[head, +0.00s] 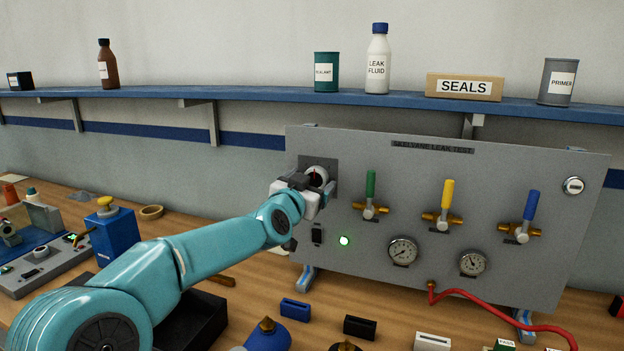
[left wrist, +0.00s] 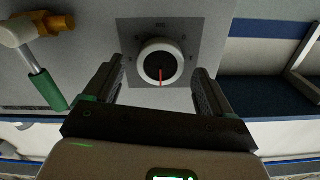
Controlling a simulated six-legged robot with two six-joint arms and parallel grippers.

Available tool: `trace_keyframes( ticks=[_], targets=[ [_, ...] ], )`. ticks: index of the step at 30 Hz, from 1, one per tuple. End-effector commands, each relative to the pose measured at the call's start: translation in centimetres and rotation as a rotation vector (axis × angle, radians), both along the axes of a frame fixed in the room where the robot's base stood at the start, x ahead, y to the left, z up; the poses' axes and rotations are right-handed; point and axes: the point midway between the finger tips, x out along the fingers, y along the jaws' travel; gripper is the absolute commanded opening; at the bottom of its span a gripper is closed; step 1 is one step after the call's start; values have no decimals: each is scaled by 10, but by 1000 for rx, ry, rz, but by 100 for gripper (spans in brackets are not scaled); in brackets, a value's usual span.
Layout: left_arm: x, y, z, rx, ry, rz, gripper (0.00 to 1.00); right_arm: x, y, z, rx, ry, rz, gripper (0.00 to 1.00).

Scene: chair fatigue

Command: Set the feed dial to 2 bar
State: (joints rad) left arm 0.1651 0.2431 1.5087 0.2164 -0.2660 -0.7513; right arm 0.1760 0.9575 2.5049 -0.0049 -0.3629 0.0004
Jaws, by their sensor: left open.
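The feed dial (head: 316,177) is a round white-rimmed knob with a dark face on a dark square plate at the upper left of the grey test panel (head: 350,150). In the left wrist view the dial (left wrist: 160,64) shows a red pointer line running from its centre toward the bottom of the picture. The scale marks around it are too small to read. My left gripper (head: 313,184) is at the dial. In the left wrist view its two fingers stand apart on either side of the dial, with gaps between. My right gripper is not in view.
The panel carries green (head: 371,184), yellow (head: 447,194) and blue (head: 531,205) valve levers, two gauges (head: 403,251) and a lit green lamp (head: 344,240). A red hose (head: 480,297) leaves its lower edge. A blue shelf (head: 250,94) runs above. Small parts lie on the bench in front.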

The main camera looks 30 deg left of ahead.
Motion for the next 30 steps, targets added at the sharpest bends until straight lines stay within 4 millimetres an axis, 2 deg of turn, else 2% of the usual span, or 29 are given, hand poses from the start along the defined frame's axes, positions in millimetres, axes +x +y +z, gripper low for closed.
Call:
trace_keyframes(
  ticks=[4,11,12,17,30],
  targets=[
    [10,2,0,0,0,1,84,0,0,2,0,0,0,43],
    [11,3,0,0,0,1,84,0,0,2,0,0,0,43],
    [11,3,0,0,0,1,81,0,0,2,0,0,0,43],
    [11,3,0,0,0,0,29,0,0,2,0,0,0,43],
    [11,3,-1,-80,-20,0,28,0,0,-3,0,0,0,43]
  ],
)
